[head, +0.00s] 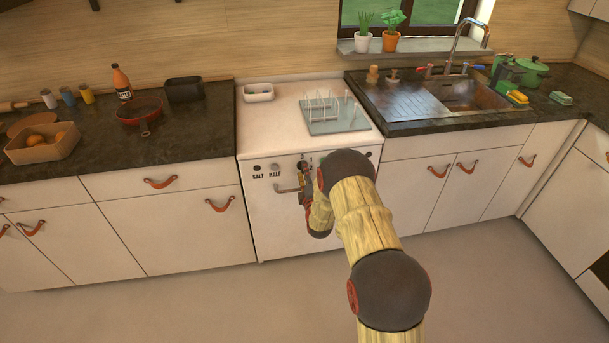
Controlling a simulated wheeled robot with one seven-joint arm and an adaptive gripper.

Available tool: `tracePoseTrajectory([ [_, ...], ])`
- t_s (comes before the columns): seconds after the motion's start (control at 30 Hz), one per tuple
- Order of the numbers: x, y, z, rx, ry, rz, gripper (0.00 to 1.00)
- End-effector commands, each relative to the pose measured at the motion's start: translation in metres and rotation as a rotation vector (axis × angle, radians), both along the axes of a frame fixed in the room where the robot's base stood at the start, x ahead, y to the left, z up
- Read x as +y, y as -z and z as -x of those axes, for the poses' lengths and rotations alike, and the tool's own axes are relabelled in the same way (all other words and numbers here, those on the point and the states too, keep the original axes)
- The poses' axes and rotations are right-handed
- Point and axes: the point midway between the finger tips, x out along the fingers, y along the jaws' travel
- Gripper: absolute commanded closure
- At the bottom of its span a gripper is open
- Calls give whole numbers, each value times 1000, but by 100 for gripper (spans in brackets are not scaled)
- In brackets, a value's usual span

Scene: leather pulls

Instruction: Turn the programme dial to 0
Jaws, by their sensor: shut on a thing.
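The white dishwasher (272,225) stands between the counters, with a control strip along its upper front. My gripper (305,170) is at the control strip, right of the HALF mark, seen small and partly behind my arm. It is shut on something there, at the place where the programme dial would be. The dial itself and its pointer are hidden by my gripper and arm, so its setting cannot be read.
A dish rack on a tray (356,124) and a white container (258,93) stand on the dishwasher top. The floor in front is clear.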

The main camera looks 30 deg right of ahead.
Motion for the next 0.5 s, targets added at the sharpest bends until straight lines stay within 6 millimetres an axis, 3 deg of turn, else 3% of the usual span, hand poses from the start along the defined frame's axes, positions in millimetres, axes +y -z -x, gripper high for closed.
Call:
tracePoseTrajectory([
  [0.5,1,0,-1,21,-3,72,92],
])
